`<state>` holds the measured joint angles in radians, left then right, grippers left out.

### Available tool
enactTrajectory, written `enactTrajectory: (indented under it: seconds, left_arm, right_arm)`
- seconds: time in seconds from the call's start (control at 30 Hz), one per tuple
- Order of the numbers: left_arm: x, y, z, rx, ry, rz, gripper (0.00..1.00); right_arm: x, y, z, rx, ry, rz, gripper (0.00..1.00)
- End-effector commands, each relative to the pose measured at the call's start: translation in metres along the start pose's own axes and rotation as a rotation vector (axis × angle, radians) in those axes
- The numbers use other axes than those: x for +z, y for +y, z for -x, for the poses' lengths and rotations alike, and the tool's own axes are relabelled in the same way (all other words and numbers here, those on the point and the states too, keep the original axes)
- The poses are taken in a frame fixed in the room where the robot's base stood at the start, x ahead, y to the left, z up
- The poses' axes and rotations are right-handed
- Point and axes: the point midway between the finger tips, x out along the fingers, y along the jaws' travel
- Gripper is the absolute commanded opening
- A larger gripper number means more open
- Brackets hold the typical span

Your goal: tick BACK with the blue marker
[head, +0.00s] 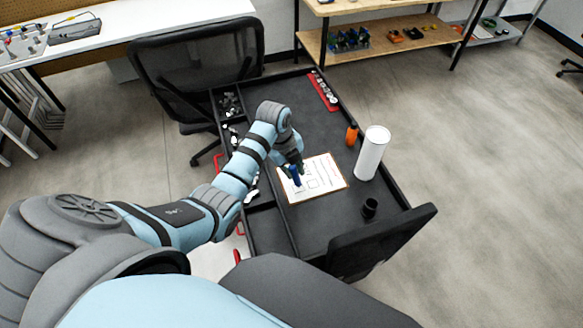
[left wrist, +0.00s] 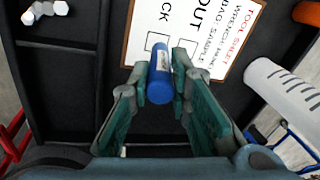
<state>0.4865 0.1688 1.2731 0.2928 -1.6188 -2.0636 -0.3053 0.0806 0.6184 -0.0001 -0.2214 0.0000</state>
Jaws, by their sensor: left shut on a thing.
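My left gripper (head: 294,170) is shut on the blue marker (head: 296,178), over the sheet on its brown-edged board (head: 325,178) in the tray. In the left wrist view the marker (left wrist: 160,80) stands between the two green fingers (left wrist: 158,85), its far end over the sheet (left wrist: 200,22). The sheet shows a red heading, the word OUT and the letters CK, with box outlines close to the marker tip. The marker and fingers hide part of the boxes. I cannot tell whether the tip touches the paper. My right gripper is not in view.
The dark tray (head: 312,232) also holds an orange bottle (head: 352,135), a white cylinder (head: 372,153), a small black cup (head: 370,208) and a red strip (head: 323,90). Small parts lie in its left compartments. A black chair (head: 197,70) stands behind it.

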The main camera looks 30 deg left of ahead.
Motion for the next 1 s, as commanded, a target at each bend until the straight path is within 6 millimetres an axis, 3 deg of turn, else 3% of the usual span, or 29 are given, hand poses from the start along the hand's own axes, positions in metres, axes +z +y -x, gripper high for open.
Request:
enactTrajectory:
  seconds: [0.17,1.0]
  left_arm:
    - [0.0003,0.0007,-0.0014,0.0,0.0,0.001,0.0]
    - [0.0007,0.0022,-0.0094,0.001,0.0,0.0,0.0]
  right_arm:
    - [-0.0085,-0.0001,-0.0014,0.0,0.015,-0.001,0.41]
    - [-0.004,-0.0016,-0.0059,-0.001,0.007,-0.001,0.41]
